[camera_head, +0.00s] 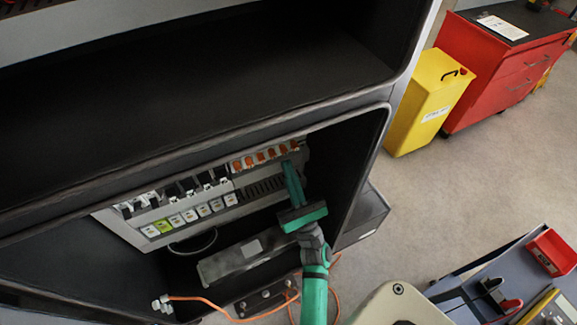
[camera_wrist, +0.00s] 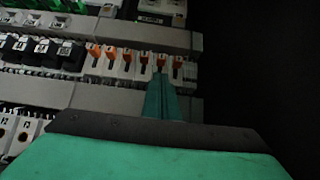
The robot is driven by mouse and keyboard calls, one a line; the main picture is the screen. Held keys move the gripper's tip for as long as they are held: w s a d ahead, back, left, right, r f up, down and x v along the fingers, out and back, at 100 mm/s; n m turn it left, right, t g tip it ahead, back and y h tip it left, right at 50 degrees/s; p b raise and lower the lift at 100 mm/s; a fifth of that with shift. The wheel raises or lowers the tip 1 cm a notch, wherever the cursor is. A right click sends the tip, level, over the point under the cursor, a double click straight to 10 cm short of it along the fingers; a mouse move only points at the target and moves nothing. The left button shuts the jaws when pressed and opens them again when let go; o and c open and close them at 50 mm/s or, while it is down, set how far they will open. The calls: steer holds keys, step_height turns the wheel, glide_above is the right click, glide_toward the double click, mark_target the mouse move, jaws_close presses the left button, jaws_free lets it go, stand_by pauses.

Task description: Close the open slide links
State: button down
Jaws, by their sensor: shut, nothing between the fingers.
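A row of several white terminals with orange slide links (camera_head: 261,157) sits at the right end of the upper rail inside the cabinet. In the wrist view the left links (camera_wrist: 110,52) look bright orange and the right ones (camera_wrist: 178,62) darker red. I cannot tell surely which links are open. My gripper (camera_head: 288,166) is shut and empty, reaching up into the cabinet at the right end of the row. In the wrist view its green fingertips (camera_wrist: 161,78) lie just below the second link from the right; I cannot tell whether they touch it. They cover part of that terminal.
Black switches (camera_head: 188,187) stand left of the links, and white modules with one green-yellow one (camera_head: 163,226) sit below. The dark cabinet side wall (camera_head: 357,150) is close right of my gripper. A yellow bin (camera_head: 425,103) and red drawer cabinet (camera_head: 505,62) stand outside. Open floor lies between.

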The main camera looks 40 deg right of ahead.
steer(key=w+v, duration=0.1)
steer(key=v, duration=1)
steer(key=shift+f, duration=0.45)
steer(key=shift+s, duration=0.1)
steer(key=s+a+f+m+g+y, duration=0.1)
steer(key=s+a+f+m+g, duration=0.1)
steer(key=a+m, duration=0.65)
steer(key=s+a+f+m+g+y, duration=0.1)
steer(key=s+a+m+g+y, duration=0.15)
steer(key=a+m, duration=0.6)
steer(key=s+a+m+g+y, duration=0.5)
steer(key=s+a+m, duration=0.4)
steer(key=a+m, duration=0.3)
steer(key=r+m+g, duration=0.1)
steer(key=m, duration=0.2)
steer(key=shift+s+a+f, duration=0.1)
steer(key=shift+a, duration=0.05)
